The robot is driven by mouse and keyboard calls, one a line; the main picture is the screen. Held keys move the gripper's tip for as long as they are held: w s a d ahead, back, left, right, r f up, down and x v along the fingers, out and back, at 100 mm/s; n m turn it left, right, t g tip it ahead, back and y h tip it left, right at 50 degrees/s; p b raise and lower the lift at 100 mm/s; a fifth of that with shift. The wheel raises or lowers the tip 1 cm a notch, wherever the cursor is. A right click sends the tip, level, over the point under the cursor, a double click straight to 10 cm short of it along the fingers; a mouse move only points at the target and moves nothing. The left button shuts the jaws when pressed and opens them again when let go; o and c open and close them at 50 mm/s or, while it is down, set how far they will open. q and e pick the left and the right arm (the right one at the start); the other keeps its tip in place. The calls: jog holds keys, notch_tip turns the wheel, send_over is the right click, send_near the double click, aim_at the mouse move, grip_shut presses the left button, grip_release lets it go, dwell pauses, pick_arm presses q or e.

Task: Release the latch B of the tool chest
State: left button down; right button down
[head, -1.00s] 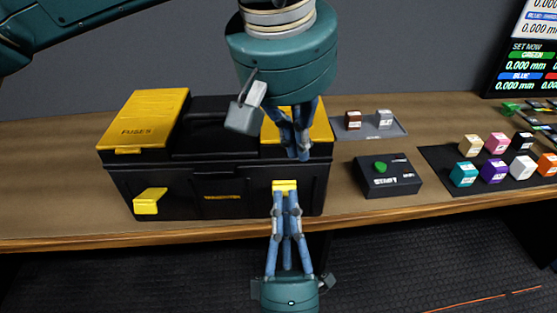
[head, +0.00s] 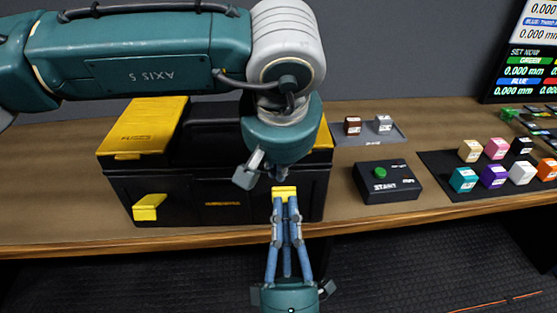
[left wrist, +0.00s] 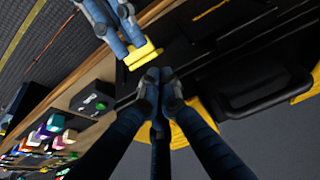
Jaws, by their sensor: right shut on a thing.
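The black tool chest (head: 180,187) stands on the bench with its yellow lids down. The right-hand yellow latch (head: 284,190) is on its front; it also shows in the left wrist view (left wrist: 141,55). My right gripper (head: 284,201) is shut on this latch from the front. The left-hand yellow latch (head: 149,206) sticks out at a tilt. I cannot read a letter on either latch. My left gripper (left wrist: 160,78) is shut and empty above the chest's right part, near the right-hand latch; in the head view its wrist hides its fingers.
A black box with a green button (head: 380,172) stands right of the chest. A grey tray (head: 366,138) with two blocks is behind it. A dark mat (head: 440,162) holds several coloured blocks. The bench left of the chest is clear.

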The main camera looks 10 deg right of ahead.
pick_arm(q)
jog(key=shift+s+f, duration=0.35)
jog(key=shift+s, duration=0.25)
pick_arm(e)
jog(key=c, duration=1.8)
grip_release()
jog(key=shift+o, duration=0.2)
jog(key=shift+f, duration=0.1)
